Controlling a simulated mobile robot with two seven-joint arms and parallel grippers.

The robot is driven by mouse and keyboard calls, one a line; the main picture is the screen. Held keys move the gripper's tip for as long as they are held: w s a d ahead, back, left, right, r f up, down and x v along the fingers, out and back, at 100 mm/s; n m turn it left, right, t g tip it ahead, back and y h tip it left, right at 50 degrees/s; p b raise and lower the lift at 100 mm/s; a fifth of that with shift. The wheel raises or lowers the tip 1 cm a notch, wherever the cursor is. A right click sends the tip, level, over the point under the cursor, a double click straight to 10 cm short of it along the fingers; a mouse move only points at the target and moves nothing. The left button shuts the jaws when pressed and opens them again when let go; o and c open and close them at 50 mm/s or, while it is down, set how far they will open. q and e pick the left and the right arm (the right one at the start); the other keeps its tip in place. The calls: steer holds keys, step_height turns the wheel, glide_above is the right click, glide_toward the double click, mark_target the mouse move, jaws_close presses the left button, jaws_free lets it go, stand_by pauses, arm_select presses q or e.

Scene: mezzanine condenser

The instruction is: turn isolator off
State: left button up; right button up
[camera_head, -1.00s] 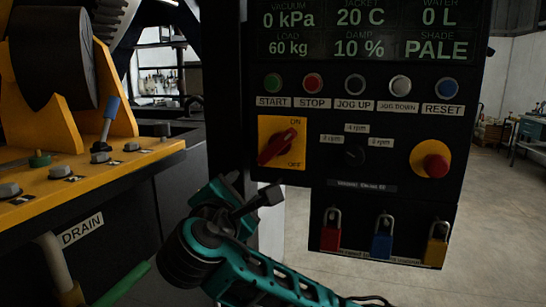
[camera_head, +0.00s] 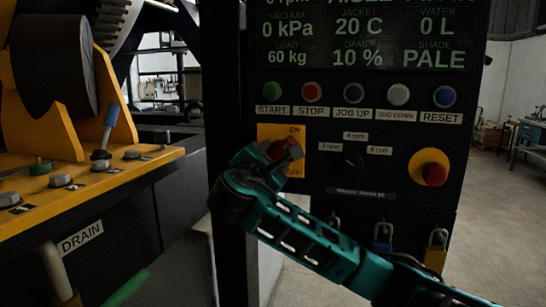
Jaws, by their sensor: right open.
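The isolator is a yellow square plate (camera_head: 267,131) with a red rotary handle (camera_head: 277,149) on the black control panel. My left gripper is not in view.
A row of push buttons, including a red one (camera_head: 311,91), runs above the isolator. A black selector (camera_head: 353,161) and a red emergency button (camera_head: 435,174) sit to the right. Padlocks, one blue (camera_head: 382,237), hang below. A yellow machine ledge (camera_head: 95,188) stands left.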

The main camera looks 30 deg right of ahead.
steer(key=shift+w+d, duration=0.25)
steer(key=shift+d, duration=0.05)
steer(key=shift+c, duration=0.2)
jaws_close()
